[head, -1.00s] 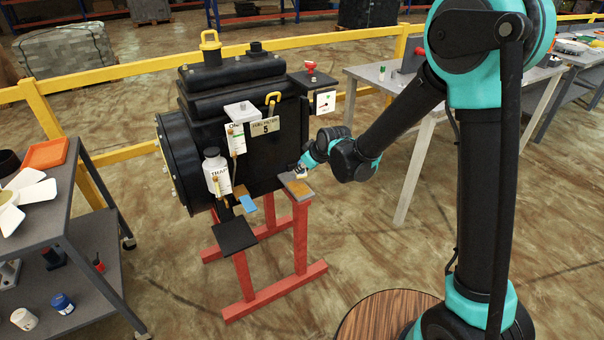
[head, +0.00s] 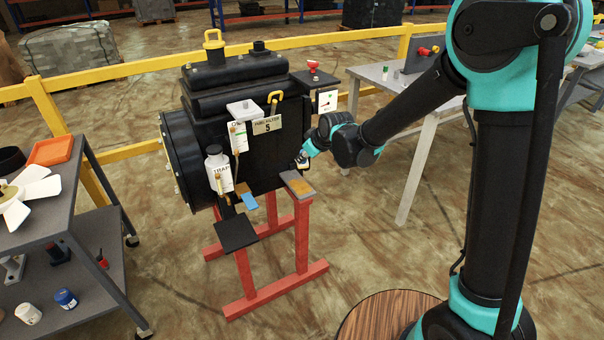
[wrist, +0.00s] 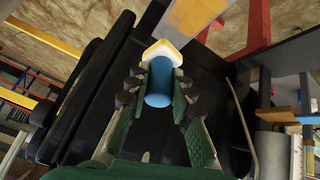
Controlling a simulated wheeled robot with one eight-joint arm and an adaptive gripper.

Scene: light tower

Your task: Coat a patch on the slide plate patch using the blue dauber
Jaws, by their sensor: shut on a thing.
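My gripper (wrist: 158,100) is shut on the blue dauber (wrist: 160,83), whose pale, yellow-edged head points away from the fingers. The dauber head appears apart from the plate.
The black machine (head: 245,95) stands close to my gripper. A white bottle (head: 217,170) and a blue pad (head: 250,201) are on its front left. A black plate (head: 237,234) is on the red stand (head: 290,280). A grey cart (head: 110,230) stands left, a table (head: 440,100) right.

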